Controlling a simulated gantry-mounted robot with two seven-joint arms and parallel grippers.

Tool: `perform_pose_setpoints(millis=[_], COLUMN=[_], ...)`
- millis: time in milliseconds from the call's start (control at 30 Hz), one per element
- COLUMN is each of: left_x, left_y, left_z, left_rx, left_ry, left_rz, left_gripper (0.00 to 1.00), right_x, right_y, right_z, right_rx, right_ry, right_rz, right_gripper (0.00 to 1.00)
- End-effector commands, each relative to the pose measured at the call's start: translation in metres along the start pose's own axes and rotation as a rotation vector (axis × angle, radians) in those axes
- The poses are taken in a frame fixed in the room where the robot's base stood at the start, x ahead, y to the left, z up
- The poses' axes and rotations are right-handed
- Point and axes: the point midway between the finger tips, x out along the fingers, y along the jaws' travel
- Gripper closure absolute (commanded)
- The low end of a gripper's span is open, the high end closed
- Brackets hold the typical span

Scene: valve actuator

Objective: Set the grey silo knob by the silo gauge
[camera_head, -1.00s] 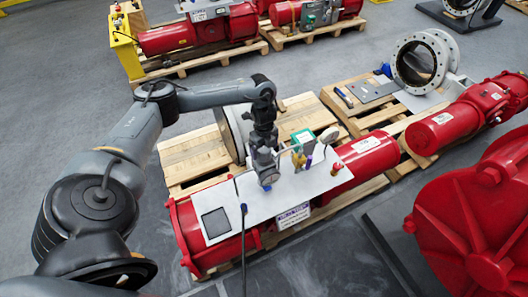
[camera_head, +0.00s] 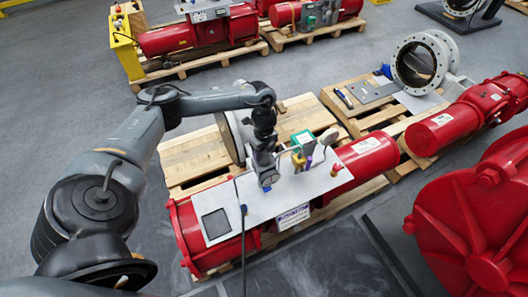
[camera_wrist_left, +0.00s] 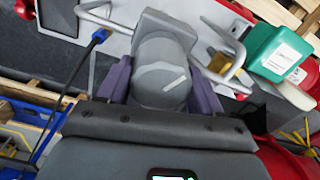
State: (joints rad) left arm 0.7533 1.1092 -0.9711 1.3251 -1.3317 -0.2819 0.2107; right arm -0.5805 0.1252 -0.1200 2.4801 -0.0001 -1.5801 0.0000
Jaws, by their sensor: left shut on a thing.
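The grey knob (camera_wrist_left: 160,78) is a rounded cylinder with a short white mark on its face, in the middle of the left wrist view. My left gripper (camera_wrist_left: 160,92) has its purple fingers on either side of the knob and is shut on it. In the head view my left gripper (camera_head: 267,177) is at the pale panel (camera_head: 238,186) on the red actuator, and its wrist hides the knob. My right gripper is not in view.
A green box (camera_wrist_left: 279,53) and a brass-coloured padlock (camera_wrist_left: 224,66) are close to the right of the gripper. Bent metal handles flank the knob. A black cable with a blue plug (camera_wrist_left: 99,37) is at its left. Wooden pallets (camera_head: 195,156) lie behind the actuator.

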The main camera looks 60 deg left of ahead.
Motion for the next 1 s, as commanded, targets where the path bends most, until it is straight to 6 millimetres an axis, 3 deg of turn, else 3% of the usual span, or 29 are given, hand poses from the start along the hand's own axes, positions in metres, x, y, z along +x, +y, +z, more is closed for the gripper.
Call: perform_pose_setpoints(millis=[267, 600, 633, 767, 1000], left_x=[-0.004, -0.001, -0.001, -0.001, -0.001], left_y=[0.0, -0.001, -0.001, -0.001, -0.001], left_z=[-0.001, -0.002, -0.002, -0.001, -0.001], left_rx=[-0.214, -0.254, -0.254, -0.254, -0.255], left_ry=[0.002, 0.003, 0.004, 0.003, 0.001], left_rz=[0.002, 0.0, 0.0, 0.0, 0.0], left_gripper=[0.66, 0.66, 0.34, 0.14, 0.13], right_x=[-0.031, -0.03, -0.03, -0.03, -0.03], right_y=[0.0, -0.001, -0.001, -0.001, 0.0], right_z=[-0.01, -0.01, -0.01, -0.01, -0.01], right_rx=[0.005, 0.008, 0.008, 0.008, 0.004], right_ry=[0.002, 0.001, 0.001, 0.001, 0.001], right_rz=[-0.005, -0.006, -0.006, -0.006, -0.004], right_gripper=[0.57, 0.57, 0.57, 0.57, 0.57])
